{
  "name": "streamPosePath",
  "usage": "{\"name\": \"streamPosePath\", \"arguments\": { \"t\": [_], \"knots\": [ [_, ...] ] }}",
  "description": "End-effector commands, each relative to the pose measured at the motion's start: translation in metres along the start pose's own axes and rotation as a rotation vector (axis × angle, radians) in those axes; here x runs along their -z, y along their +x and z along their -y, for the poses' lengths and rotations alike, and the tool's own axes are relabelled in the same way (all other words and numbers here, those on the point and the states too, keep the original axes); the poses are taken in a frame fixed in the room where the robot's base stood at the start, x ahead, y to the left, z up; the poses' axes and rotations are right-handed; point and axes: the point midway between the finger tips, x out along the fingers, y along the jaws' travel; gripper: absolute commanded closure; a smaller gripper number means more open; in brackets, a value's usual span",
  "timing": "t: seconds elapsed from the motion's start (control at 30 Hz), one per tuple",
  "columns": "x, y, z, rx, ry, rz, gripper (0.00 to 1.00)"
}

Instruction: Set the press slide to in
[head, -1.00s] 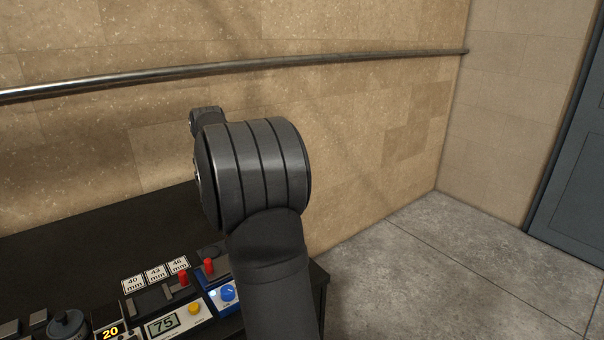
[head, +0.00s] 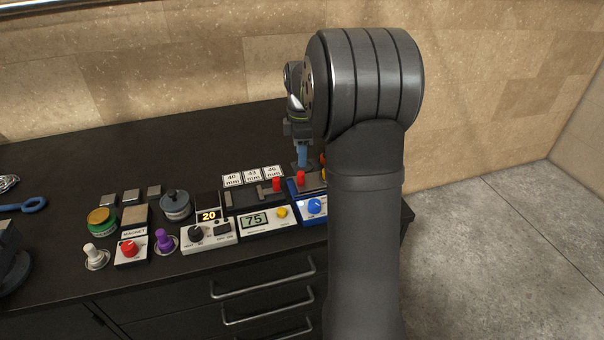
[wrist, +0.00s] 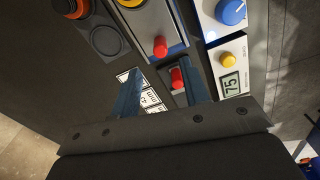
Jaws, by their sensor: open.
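Two red-knobbed slides sit side by side on the bench. One red knob (head: 276,184) is on the black unit by the 40, 43 and 46 mm labels. The other red knob (head: 301,178) is on the blue-edged unit to its right. I cannot tell which is the press slide. My gripper (head: 302,166) hangs with blue fingers over the blue-edged unit. In the wrist view my gripper (wrist: 163,66) is open and empty. The label-side knob (wrist: 177,78) shows between the fingers, and the blue-edged unit's knob (wrist: 160,46) lies just beyond. Contact cannot be told.
A blue dial (head: 315,206), a yellow button (head: 282,212) and a 75 display (head: 254,220) are in front. Purple (head: 164,242), red (head: 129,248) and white knobs stand farther left. My arm hides the bench's right part. The bench's back left is clear.

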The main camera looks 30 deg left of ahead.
Motion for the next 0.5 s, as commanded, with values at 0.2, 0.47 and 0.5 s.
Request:
{"name": "streamPosePath", "arguments": {
  "t": [0.2,0.47,0.5],
  "knots": [
    [0.000,0.047,0.001,0.004,0.000,0.000,0.59],
    [0.000,0.077,0.000,0.001,0.000,0.000,0.59],
    [0.000,0.079,0.000,0.000,0.000,0.000,0.59]
  ]
}}
